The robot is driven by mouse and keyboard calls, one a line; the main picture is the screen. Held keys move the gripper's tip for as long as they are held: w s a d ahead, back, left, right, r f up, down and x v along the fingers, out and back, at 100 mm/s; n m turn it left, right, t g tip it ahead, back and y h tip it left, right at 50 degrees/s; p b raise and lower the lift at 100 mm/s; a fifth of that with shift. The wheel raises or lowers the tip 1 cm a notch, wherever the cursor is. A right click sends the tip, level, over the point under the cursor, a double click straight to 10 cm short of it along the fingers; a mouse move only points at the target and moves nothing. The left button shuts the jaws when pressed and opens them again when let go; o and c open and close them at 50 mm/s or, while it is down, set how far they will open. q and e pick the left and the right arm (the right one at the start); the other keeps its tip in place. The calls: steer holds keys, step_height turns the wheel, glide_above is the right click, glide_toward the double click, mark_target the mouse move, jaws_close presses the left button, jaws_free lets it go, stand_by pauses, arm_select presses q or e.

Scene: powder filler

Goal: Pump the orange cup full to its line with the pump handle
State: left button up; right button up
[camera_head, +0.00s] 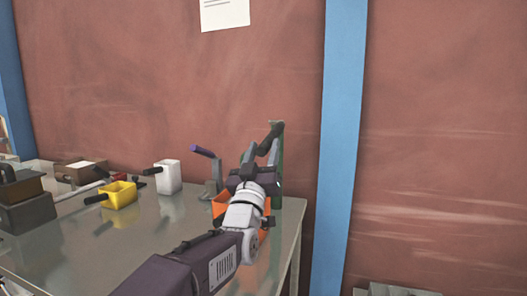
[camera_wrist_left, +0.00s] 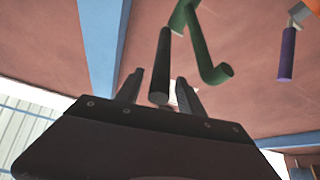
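The orange cup (camera_head: 222,203) stands on the metal table, partly hidden behind my left arm. An orange piece also shows at the top right corner of the left wrist view. The green pump (camera_head: 277,152) stands at the table's right end, and its dark handle (camera_head: 270,138) is at its top. In the left wrist view the green bent bar (camera_wrist_left: 205,50) and dark handle (camera_wrist_left: 163,62) show. My left gripper (camera_head: 262,155) is at the handle. Its two fingers (camera_wrist_left: 158,92) are spread on either side of the handle, with gaps visible. My right gripper is not in view.
A grey crank with a purple grip (camera_head: 203,152) stands left of the pump. The table's (camera_head: 80,250) front is clear.

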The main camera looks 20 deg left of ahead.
arm_select(q)
steer(key=b+v, duration=0.2)
steer(key=v, duration=0.7)
steer(key=shift+f, duration=0.1)
